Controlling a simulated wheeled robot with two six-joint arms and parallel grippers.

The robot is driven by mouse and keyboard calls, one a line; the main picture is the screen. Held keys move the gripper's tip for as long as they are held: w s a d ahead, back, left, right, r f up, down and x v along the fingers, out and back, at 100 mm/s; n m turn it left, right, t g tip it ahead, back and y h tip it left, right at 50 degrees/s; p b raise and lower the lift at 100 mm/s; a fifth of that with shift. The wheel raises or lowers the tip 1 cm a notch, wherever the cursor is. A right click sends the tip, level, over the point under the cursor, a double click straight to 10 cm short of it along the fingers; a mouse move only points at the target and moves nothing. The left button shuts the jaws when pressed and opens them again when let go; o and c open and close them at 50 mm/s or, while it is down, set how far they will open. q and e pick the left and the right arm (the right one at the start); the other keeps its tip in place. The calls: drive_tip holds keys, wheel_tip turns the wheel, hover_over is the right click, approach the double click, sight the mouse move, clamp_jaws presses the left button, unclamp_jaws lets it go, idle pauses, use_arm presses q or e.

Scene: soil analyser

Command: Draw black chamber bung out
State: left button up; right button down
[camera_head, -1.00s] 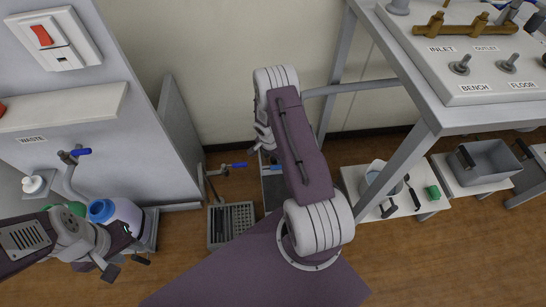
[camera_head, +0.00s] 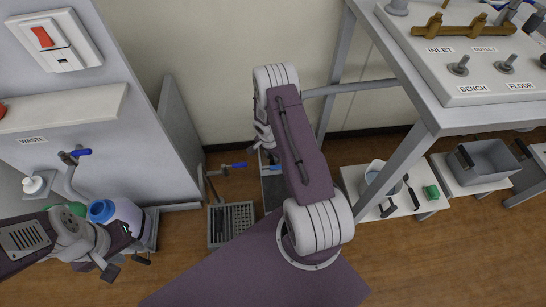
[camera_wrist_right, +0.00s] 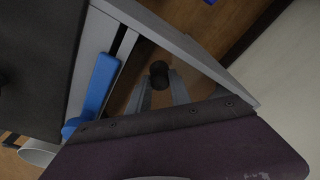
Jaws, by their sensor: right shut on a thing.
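The black chamber bung (camera_wrist_right: 159,74) shows in the right wrist view as a short dark cylinder at the tips of my right gripper (camera_wrist_right: 161,85). The pale fingers stand on either side of it and are shut on it. I cannot tell whether it is still seated in an opening. In the head view my right forearm hides the bung and most of that gripper. My left gripper (camera_head: 125,265) is at the lower left of the head view, near the blue-capped bottle (camera_head: 124,214), with its fingers apart and nothing seen between them.
A blue lever (camera_wrist_right: 98,85) lies left of the bung in the right wrist view, with a grey panel edge (camera_wrist_right: 185,45) to its right. A drain grate (camera_head: 231,224) stands on the floor. A steel-legged bench (camera_head: 405,160) and trays are at right.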

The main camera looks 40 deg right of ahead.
drive_tip(key=shift+r, duration=0.2)
drive_tip(key=shift+r+p, duration=1.45)
drive_tip(key=shift+r, duration=0.7)
